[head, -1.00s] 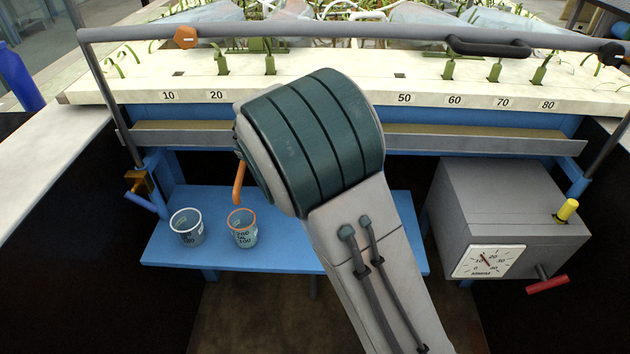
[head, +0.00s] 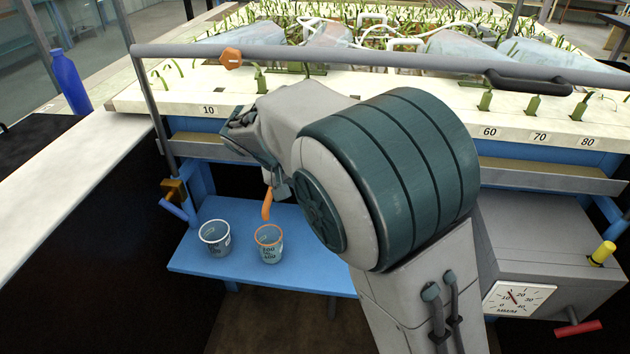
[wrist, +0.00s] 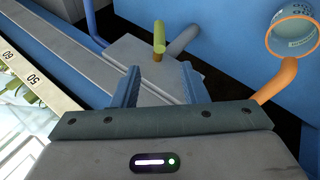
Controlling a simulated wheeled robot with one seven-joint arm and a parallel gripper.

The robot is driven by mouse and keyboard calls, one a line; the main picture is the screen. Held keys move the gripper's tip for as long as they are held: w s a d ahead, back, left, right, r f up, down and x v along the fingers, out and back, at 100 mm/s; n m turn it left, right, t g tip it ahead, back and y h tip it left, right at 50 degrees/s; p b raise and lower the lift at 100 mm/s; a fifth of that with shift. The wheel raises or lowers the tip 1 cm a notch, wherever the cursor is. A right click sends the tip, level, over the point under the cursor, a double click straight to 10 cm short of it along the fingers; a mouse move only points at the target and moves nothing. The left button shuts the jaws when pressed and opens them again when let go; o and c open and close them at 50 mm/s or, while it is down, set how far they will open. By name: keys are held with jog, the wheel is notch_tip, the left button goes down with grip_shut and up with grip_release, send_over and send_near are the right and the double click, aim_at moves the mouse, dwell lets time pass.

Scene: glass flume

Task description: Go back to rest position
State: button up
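My gripper (wrist: 159,80) shows in the wrist view with its two blue-grey fingers apart and nothing between them. In the head view my arm bends left in front of the flume, and the fingertips cannot be made out. An orange bent tube (head: 267,204) hangs below my arm, above the orange-rimmed cup (head: 269,245). The tube (wrist: 275,82) and the cup (wrist: 293,28) also show at the right of the wrist view, apart from the fingers.
A white-rimmed cup (head: 215,237) stands beside the orange-rimmed one on the blue shelf (head: 205,262). A grey box (head: 545,240) with a dial and yellow knob (head: 602,252) is at right. A rail (head: 400,60) crosses above. A blue bottle (head: 70,82) stands at left.

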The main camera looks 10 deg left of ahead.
jog(key=s+d+r+m+g+y+p, duration=0.1)
jog(key=s+d+r+g+y+p, duration=0.2)
jog(key=d, duration=0.6)
jog(key=s+d+r+y+p, duration=0.1)
jog(key=s+d+r+p, duration=0.1)
jog(key=s+d, duration=0.2)
jog(key=s+d+r+m+t+y+p, duration=0.1)
jog(key=s+d+r+p, duration=0.2)
jog(key=s, duration=0.5)
jog(key=s+d+r+m+y+p, duration=0.1)
jog(key=s+d+r+p, duration=0.1)
jog(key=s+d, duration=0.3)
jog(key=shift+s+d+r+p, duration=0.3)
jog(key=shift+s+d, duration=0.1)
jog(key=shift+s, duration=0.1)
dwell(4.9)
